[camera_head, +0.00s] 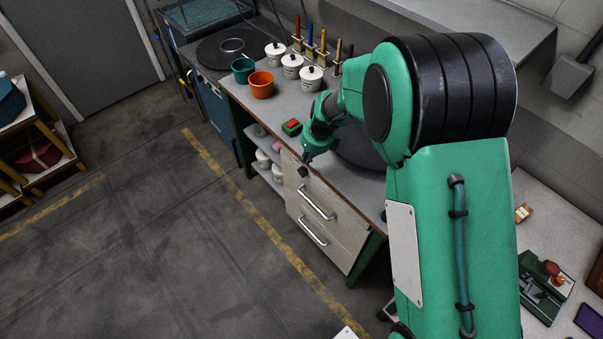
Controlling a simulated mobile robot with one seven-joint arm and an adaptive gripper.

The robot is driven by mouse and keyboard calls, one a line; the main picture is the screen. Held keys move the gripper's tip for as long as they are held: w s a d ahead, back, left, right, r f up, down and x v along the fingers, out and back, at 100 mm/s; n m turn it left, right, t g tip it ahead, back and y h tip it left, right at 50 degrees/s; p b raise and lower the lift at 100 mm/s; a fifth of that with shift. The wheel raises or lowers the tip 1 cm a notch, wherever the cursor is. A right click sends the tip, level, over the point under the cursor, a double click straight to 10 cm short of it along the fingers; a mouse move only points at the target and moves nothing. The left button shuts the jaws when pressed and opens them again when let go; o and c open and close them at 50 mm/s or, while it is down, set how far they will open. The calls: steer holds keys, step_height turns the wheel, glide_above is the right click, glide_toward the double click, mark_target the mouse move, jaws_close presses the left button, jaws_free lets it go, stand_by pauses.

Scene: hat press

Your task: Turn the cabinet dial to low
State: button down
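My arm reaches over the workbench from the right, and its green wrist ends above the front edge of the drawer cabinet (330,222). My gripper (304,163) is small and dark here, at the cabinet's upper front. Whether its fingers are open or shut does not show. A small black piece (302,171) sits just below the wrist against the pale cabinet front. I cannot tell whether it is the dial or my gripper's fingertips. No dial marking or low setting is readable. My arm hides part of the bench top and what is behind it.
The bench top (285,103) holds several white lidded pots, an orange pot (261,84), a green pot (243,69) and a red-and-green block (292,127). Upright coloured-handled tools stand behind. Two drawer handles (316,204) stick out. The floor in front is clear.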

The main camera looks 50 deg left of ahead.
mark_target(302, 173)
steer(key=shift+b+x, duration=0.95)
steer(key=shift+x, duration=6.05)
